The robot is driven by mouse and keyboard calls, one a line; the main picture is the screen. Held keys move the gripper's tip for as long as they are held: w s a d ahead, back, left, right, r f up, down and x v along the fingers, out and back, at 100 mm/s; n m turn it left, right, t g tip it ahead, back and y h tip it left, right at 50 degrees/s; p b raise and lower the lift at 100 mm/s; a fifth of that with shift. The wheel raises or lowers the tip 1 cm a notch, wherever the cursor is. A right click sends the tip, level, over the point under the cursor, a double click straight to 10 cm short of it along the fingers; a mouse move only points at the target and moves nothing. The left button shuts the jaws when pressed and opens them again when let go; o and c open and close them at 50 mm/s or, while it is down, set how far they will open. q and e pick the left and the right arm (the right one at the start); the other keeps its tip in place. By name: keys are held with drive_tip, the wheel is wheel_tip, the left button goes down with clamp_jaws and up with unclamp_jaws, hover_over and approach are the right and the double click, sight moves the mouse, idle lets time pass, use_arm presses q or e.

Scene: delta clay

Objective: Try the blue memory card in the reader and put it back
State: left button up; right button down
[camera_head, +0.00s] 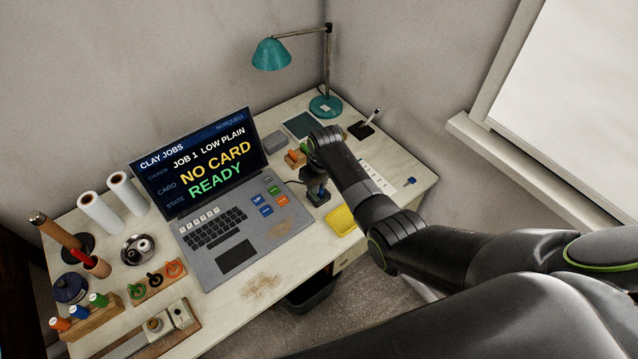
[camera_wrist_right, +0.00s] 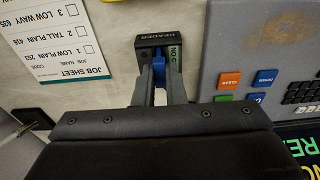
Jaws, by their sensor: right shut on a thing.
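My right gripper (camera_head: 317,188) is over the desk just right of the laptop, pointing down at the black card reader (camera_wrist_right: 156,42). In the right wrist view its two fingers (camera_wrist_right: 159,80) are shut on the blue memory card (camera_wrist_right: 158,70). The card is at the reader's front; whether it is inside the slot I cannot tell. The laptop screen (camera_head: 198,160) reads "NO CARD" and "READY". A small wooden block (camera_head: 295,160) with orange and green pieces stands behind the gripper, partly hidden by my arm. My left gripper is not in view.
The job sheet (camera_wrist_right: 62,38) lies beside the reader. A yellow tray (camera_head: 341,220) is at the desk's front edge, and a small blue item (camera_head: 410,181) lies at the right. A teal lamp (camera_head: 325,105) stands behind. Spools, rolls and tools fill the left side.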

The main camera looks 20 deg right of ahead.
drive_tip(key=c, duration=1.4)
unclamp_jaws()
drive_tip(key=shift+o, duration=0.4)
drive_tip(key=shift+o, duration=1.1)
drive_tip(key=shift+r, duration=0.1)
wheel_tip(320, 180, up, 7)
drive_tip(key=p, duration=0.8)
